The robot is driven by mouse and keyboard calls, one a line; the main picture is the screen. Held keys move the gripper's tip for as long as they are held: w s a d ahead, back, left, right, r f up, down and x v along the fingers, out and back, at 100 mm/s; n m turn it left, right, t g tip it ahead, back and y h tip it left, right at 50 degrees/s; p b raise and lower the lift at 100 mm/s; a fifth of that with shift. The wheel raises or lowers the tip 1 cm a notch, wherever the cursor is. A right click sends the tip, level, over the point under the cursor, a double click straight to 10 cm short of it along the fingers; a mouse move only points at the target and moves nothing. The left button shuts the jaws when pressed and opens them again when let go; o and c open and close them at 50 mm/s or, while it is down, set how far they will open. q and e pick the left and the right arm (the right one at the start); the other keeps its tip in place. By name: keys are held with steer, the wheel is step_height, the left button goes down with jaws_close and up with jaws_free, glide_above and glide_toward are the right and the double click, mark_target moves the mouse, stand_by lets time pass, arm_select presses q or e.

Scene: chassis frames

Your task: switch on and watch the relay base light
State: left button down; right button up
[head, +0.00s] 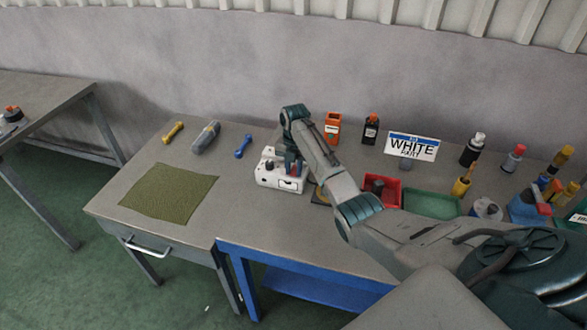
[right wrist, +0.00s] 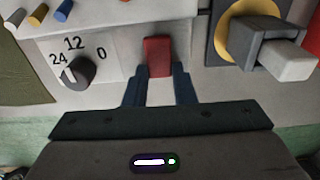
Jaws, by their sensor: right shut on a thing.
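The relay base (head: 268,181) is a white box on the table, partly hidden behind my right arm in the head view. In the right wrist view its white panel (right wrist: 110,85) carries a dark dial knob (right wrist: 78,71) beside the marks 24, 12 and 0. A red switch piece (right wrist: 158,55) stands in a pale plate on the panel. My right gripper (right wrist: 160,78) is shut on this red piece, with a dark finger at each side; it also shows over the box in the head view (head: 291,172). I see no lit lamp on the base. My left gripper is out of view.
A grey block on a yellow ring (right wrist: 252,22) stands close right of the base. A red bin (head: 394,194) and green tray (head: 432,204) lie further right. An olive mat (head: 168,190) and several tools lie left. Bare tabletop (head: 235,200) is left of the base.

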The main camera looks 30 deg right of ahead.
steer(key=shift+w+d+g+y, duration=0.15)
steer(key=shift+g+y, duration=0.15)
steer(key=shift+w+d+g+y+b, duration=0.15)
steer(key=shift+g+y+b, duration=0.35)
steer(key=shift+b, duration=0.4)
steer(key=shift+r+y+b, duration=0.15)
steer(key=shift+y+b, duration=0.25)
steer(key=shift+y, duration=0.1)
steer(key=o, duration=1)
